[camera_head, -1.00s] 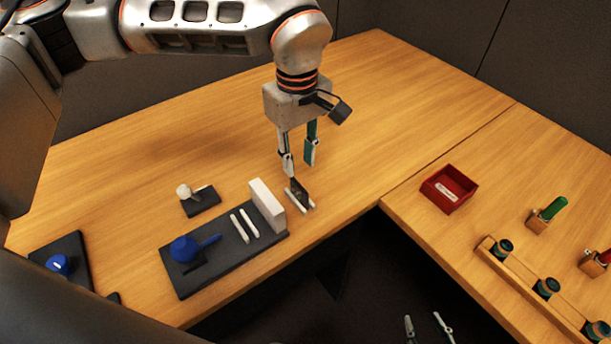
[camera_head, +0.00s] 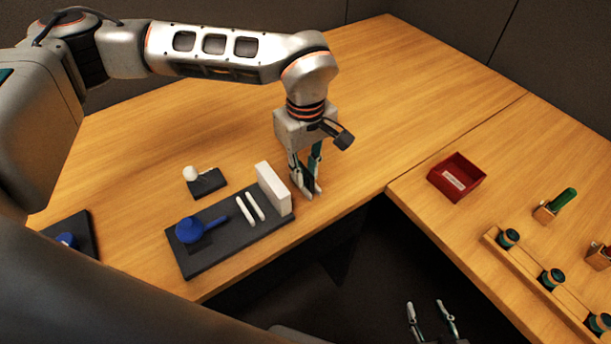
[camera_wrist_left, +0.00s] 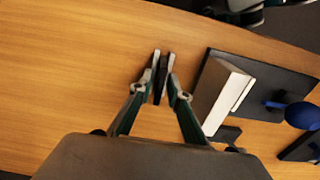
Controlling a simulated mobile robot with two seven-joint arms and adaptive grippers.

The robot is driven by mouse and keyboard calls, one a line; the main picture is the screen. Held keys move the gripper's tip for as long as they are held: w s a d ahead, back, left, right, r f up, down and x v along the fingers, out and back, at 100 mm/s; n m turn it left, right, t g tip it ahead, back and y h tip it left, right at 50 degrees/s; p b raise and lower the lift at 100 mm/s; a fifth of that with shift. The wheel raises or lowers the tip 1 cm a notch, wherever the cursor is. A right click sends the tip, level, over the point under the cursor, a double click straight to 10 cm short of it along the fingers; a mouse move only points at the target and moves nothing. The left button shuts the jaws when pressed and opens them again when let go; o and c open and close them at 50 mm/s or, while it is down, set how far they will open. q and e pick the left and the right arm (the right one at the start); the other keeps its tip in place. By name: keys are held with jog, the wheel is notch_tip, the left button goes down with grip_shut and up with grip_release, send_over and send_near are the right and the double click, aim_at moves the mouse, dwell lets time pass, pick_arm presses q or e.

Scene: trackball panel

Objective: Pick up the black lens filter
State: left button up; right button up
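Just left of the filter, a dark board (camera_head: 226,247) carries a white upright block (camera_head: 272,188), two white rods and a blue part (camera_head: 190,230). A red tray (camera_head: 471,190) and a rack of dark knobs stand right. The table behind is clear.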

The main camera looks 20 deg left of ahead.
pick_arm(q)
grip_shut()
jog(key=shift+r, duration=0.15)
